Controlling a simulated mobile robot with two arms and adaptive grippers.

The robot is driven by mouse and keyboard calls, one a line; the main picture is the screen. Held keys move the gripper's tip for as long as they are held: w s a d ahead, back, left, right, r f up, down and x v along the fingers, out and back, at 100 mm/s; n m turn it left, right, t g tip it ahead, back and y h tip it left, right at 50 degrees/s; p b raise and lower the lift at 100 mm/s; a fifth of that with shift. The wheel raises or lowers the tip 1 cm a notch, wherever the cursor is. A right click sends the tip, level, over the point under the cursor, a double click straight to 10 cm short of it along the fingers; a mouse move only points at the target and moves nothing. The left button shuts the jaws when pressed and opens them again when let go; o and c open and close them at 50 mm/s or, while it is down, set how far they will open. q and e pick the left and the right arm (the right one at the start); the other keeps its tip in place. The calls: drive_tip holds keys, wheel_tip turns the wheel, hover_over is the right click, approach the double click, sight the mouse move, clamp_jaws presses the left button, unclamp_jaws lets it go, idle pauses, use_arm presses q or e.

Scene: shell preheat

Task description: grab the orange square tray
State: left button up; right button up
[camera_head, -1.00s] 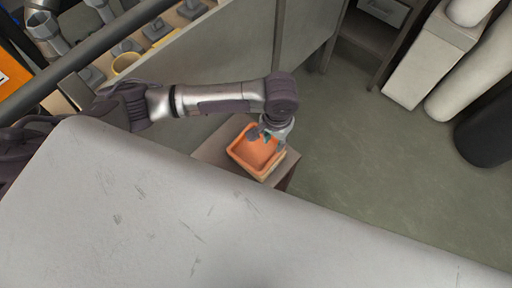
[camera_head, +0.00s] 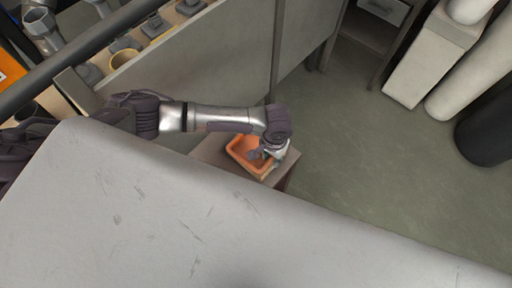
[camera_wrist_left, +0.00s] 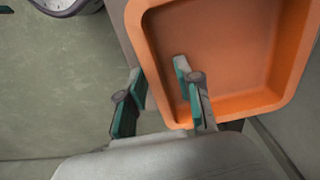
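The orange square tray (camera_head: 235,146) sits on a small grey stand (camera_head: 210,152) beyond the large grey surface. In the left wrist view the tray (camera_wrist_left: 228,103) fills the upper right. My left gripper (camera_head: 266,156) is at the tray's right side in the head view. In the left wrist view my left gripper (camera_wrist_left: 158,70) is open, one finger outside the tray and the other over its inside, with the rim between them. I cannot tell whether either finger touches the wall. The forearm hides the tray's far edge in the head view. My right gripper is not in view.
A large grey surface (camera_head: 150,215) fills the foreground. A grey panel (camera_head: 205,70) stands behind the arm, with a shelf of fittings at upper left. White and black cylinders (camera_head: 487,135) stand at right. The green floor (camera_head: 370,160) between is open.

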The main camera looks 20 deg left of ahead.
use_arm(q)
clamp_jaws()
drive_tip(key=shift+r, duration=0.1)
idle(0.3)
